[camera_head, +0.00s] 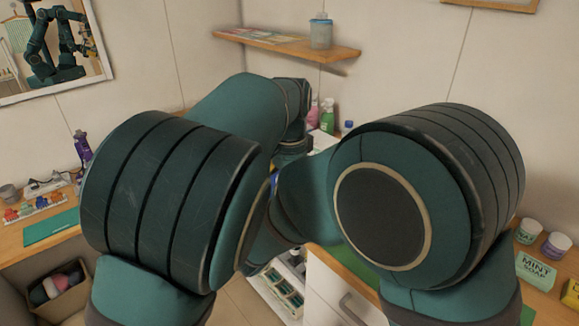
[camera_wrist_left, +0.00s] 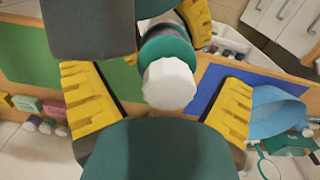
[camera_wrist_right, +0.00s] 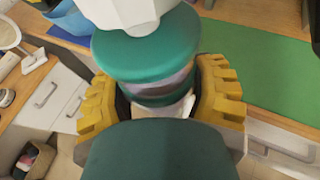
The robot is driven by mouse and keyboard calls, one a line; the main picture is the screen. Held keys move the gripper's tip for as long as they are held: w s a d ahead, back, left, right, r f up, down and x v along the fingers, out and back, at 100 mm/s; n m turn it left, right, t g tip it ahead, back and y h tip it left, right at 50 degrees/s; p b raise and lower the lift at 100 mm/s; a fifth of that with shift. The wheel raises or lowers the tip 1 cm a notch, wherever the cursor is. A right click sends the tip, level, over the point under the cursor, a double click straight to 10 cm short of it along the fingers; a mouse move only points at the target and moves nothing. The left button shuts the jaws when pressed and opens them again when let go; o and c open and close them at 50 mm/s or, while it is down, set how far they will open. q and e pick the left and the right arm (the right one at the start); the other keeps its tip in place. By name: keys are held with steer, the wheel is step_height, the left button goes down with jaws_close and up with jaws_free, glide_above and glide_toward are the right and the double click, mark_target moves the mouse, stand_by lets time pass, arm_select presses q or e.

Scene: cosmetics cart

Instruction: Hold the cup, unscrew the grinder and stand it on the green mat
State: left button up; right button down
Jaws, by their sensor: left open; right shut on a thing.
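The grinder has a white faceted knob (camera_wrist_left: 168,84) on a round green body (camera_wrist_right: 145,52), and sits on top of the cup. The cup (camera_wrist_right: 165,88), a greyish see-through cylinder with a green band lower down, is between the yellow fingers of my right gripper (camera_wrist_right: 158,80), which is shut on it. My left gripper (camera_wrist_left: 157,82) is open, its fingers apart on either side of the white knob with gaps at both sides. The green mat (camera_wrist_right: 265,60) lies on the counter below, also in the left wrist view (camera_wrist_left: 118,78). My arms hide both grippers in the head view.
A blue mat (camera_wrist_left: 208,86) lies beside the green mat, with a blue bowl (camera_wrist_left: 275,112) past it. White drawers (camera_wrist_right: 55,92) are below the counter. The head view shows tubs and a mint soap box (camera_head: 536,270) at right. The green mat looks bare.

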arm_select(q)
steer(key=shift+f, duration=0.95)
steer(key=c, duration=1.4)
steer(key=n, duration=0.3)
steer(key=shift+d, duration=0.15)
steer(key=n, duration=0.3)
steer(key=shift+n, duration=0.3)
steer(key=n, duration=0.6)
steer(key=shift+w, duration=0.2)
steer(key=shift+c, duration=0.2)
steer(key=o, duration=1.3)
steer(key=shift+a, duration=0.2)
